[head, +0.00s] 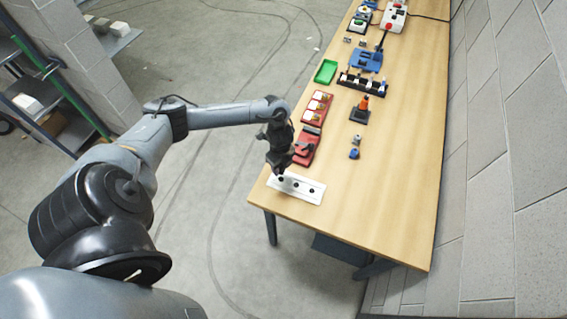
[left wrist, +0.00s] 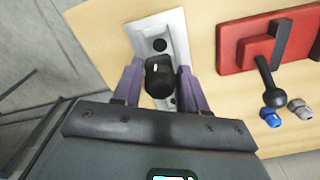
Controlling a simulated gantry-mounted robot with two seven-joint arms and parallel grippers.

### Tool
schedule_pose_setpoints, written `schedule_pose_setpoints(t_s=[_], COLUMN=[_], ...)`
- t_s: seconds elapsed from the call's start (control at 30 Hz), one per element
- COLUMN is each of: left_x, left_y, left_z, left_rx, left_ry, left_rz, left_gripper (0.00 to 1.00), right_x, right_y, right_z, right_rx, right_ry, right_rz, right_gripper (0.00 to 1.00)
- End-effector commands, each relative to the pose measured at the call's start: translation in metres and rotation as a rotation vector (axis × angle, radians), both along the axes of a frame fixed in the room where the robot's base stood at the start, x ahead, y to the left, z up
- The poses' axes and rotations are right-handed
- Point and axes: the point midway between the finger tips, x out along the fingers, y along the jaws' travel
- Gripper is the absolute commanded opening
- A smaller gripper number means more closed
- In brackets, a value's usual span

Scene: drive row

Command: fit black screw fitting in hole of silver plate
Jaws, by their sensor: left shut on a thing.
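The silver plate (head: 304,193) lies at the near left corner of the wooden table, with a row of dark holes along it. It also shows in the left wrist view (left wrist: 177,32), where one dark hole is visible beyond the fitting. My left gripper (head: 280,173) is over the plate's left end, pointing down. In the left wrist view its purple fingers (left wrist: 156,84) are shut on the black screw fitting (left wrist: 158,75). The fitting overlaps the plate from this angle and hides part of it. I cannot tell whether its lower end is in a hole. My right gripper is not in view.
A red clamp-like device (head: 305,150) stands just behind the plate. A blue fitting (head: 354,153) and a grey fitting (head: 357,140) lie right of it. A black stand with an orange part (head: 364,103) is farther back. The table right of the plate is clear.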

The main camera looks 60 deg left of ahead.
Motion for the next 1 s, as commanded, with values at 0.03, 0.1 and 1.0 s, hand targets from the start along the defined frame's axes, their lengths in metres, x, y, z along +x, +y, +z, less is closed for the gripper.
schedule_pose_setpoints(t_s=[0.03, 0.1, 1.0], left_x=[0.000, 0.000, 0.000], left_y=[0.000, 0.000, 0.000], left_z=[-0.005, -0.009, -0.055], left_rx=[0.000, 0.000, 0.000], left_ry=[0.000, 0.000, 0.000], left_rz=[0.000, 0.000, 0.000], left_gripper=[0.12, 0.12, 0.12], right_x=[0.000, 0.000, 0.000], right_y=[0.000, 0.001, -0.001], right_z=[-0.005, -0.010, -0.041], right_rx=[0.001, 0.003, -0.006], right_ry=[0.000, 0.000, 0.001], right_rz=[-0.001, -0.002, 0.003], right_gripper=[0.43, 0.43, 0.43])
